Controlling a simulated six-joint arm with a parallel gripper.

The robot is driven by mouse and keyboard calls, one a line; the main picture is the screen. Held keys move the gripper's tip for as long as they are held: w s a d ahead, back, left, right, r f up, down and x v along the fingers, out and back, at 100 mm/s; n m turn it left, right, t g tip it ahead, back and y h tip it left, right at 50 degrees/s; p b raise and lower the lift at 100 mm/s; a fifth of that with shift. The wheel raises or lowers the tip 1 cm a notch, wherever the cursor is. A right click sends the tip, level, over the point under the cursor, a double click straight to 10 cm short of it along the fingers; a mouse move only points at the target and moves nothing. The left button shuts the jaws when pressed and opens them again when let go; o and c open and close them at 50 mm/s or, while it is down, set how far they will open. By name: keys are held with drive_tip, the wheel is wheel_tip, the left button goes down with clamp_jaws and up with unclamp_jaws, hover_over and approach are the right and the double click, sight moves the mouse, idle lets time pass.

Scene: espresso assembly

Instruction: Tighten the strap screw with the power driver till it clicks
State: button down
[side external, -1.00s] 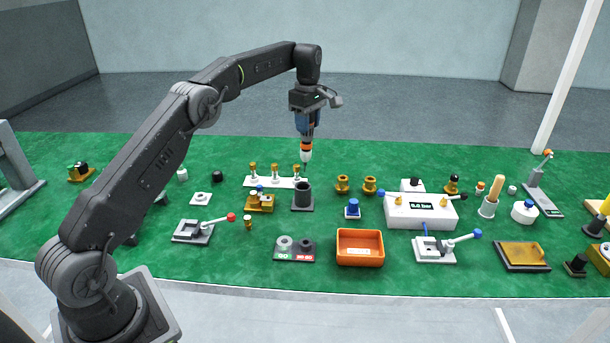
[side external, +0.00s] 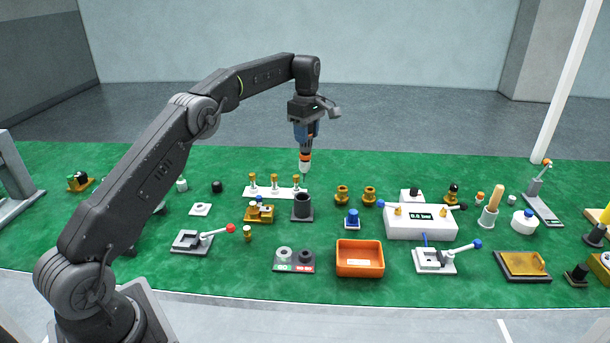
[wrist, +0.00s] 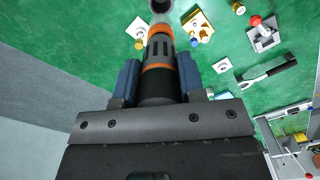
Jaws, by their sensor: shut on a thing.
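My gripper (side external: 304,124) is shut on the power driver (side external: 304,157), which has a dark body, orange bands and a pale nose. It hangs nose down in the air above the back of the green mat, near a black cup-shaped stand (side external: 302,209). In the wrist view, the driver (wrist: 158,55) sits between the blue finger pads of my gripper (wrist: 158,80). A brass block with white and blue parts (side external: 259,212) stands left of the black stand; it also shows in the wrist view (wrist: 198,25). The strap screw is too small to make out.
A white strip with several brass pieces (side external: 264,193) lies behind the brass block. A red-knobbed clamp (side external: 193,242), an orange bin (side external: 360,262) and a white box with a display (side external: 420,228) stand around. Bare green mat lies behind the row.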

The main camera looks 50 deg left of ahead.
drive_tip(key=s+a+f, duration=0.1)
drive_tip(key=s+a, duration=0.6)
drive_tip(key=s, duration=0.2)
drive_tip(key=shift+s+a+f+h, duration=0.15)
drive_tip(key=shift+s+f+h, duration=0.1)
drive_tip(key=shift+h, duration=0.05)
drive_tip(key=shift+f, duration=0.1)
wheel_tip(320, 180, down, 6)
idle(0.7)
drive_tip(key=shift+f, duration=0.45)
idle(1.2)
drive_tip(key=shift+s+f, duration=0.1)
drive_tip(key=shift+f, duration=0.25)
idle(0.6)
drive_tip(key=shift+s+r, duration=0.1)
drive_tip(key=shift+r, duration=0.1)
idle(0.8)
drive_tip(key=shift+w+r, duration=0.1)
drive_tip(key=shift+w, duration=0.1)
idle(0.8)
